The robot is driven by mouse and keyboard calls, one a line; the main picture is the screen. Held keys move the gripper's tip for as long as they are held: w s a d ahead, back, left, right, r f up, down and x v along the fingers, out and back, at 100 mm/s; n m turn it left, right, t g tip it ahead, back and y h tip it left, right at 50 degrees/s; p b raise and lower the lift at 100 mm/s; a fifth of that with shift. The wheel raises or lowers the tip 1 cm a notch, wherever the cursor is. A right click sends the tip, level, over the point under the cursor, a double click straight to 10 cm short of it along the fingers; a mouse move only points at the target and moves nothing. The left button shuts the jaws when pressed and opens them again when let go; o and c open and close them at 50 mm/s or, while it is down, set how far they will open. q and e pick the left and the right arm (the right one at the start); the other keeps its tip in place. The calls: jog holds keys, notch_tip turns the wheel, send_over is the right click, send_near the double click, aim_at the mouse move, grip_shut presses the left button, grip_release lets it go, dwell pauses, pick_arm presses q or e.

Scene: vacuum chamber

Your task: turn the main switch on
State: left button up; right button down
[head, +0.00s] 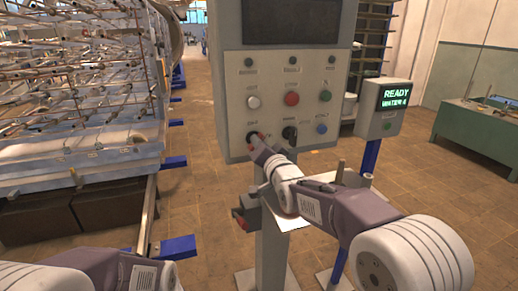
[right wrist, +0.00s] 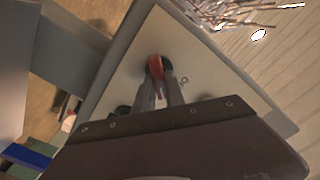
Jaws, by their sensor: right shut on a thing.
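The main switch (head: 250,134), a dark round knob with a red handle, sits at the lower left of the grey control panel (head: 240,103). My right gripper (head: 256,140) reaches up to it from the lower right and covers part of it. In the right wrist view the red handle (right wrist: 155,75) stands between the two fingers of my right gripper (right wrist: 159,83), which is shut on it. The dark round base shows around the handle's far end. The exact angle of the handle is hard to read. My left gripper is out of view; only my left arm shows at lower left.
The panel also carries a white button (head: 254,102), a red button (head: 292,99), blue buttons (head: 321,128) and a black selector (head: 289,133) close beside my right gripper. A small display box (head: 386,123) reading READY stands to the right. A pipe-filled rack (head: 80,80) stands left.

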jog(key=shift+d+f+m+b, duration=0.15)
jog(key=shift+m+b, duration=0.6)
jog(key=shift+m, duration=1.7)
jog(key=shift+a+f+m+b, duration=0.1)
jog(key=shift+m+b, duration=0.6)
jog(key=shift+m, duration=1.75)
jog(key=c, duration=1.4)
grip_release()
jog(key=shift+s+d, duration=0.1)
jog(key=v, duration=0.8)
jog(key=shift+s+b, duration=0.3)
jog(key=shift+s, duration=0.1)
